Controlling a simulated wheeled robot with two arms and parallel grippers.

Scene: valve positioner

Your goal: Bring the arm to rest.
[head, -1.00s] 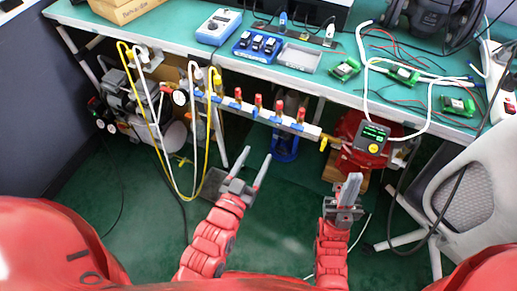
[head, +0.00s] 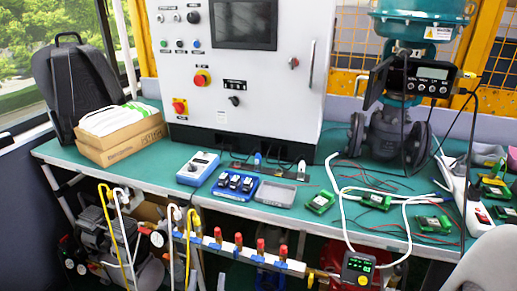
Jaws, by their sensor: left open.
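Neither of my grippers nor my arms shows in the head view at this moment. The valve positioner (head: 430,76), a black unit with a lit display, is mounted on the valve (head: 388,135) with the teal actuator (head: 424,22) above it, at the right of the bench. The green bench top (head: 140,176) runs across the view. A handheld device with a green display (head: 357,266) is at the bench's front edge, low on the right.
A white control cabinet (head: 225,110) stands at the back. A cardboard box (head: 120,140) and black backpack (head: 75,75) are at left. A blue meter (head: 198,167), blue tray (head: 235,186), grey tray (head: 275,193) and green circuit boards (head: 376,201) lie on the bench. A manifold (head: 238,249) runs below.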

